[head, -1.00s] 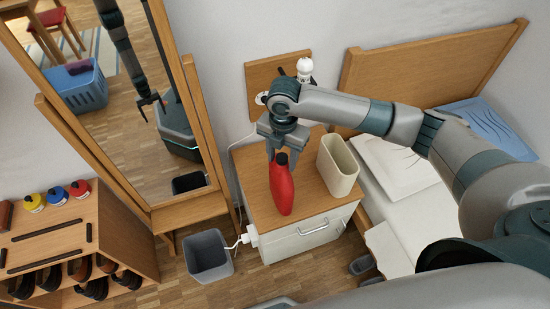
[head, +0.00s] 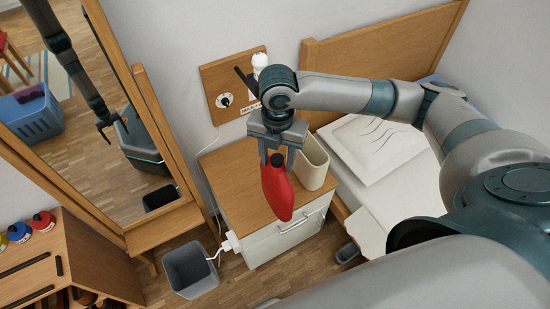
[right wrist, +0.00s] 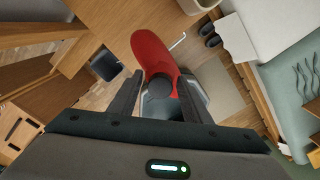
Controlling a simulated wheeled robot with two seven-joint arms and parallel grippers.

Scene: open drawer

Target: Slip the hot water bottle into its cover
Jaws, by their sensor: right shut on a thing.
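The red hot water bottle (head: 276,190) hangs from my right gripper (head: 277,160), in front of and above the nightstand top. The gripper is shut on its neck end, with the dark cap between the fingers. In the right wrist view the bottle (right wrist: 155,55) reaches away from the fingers (right wrist: 158,95). The cream, open-topped cover (head: 313,165) stands upright on the nightstand, just right of the bottle, partly hidden by the gripper in the head view. My left gripper is not seen directly; a dark arm with a gripper shows only in the mirror.
The wooden nightstand (head: 233,180) has a white drawer front with a handle. A grey bin (head: 190,270) stands on the floor to its left. A tall mirror (head: 120,100) leans at the left. A bed with a white pillow (head: 370,145) is at the right. A wall panel is behind.

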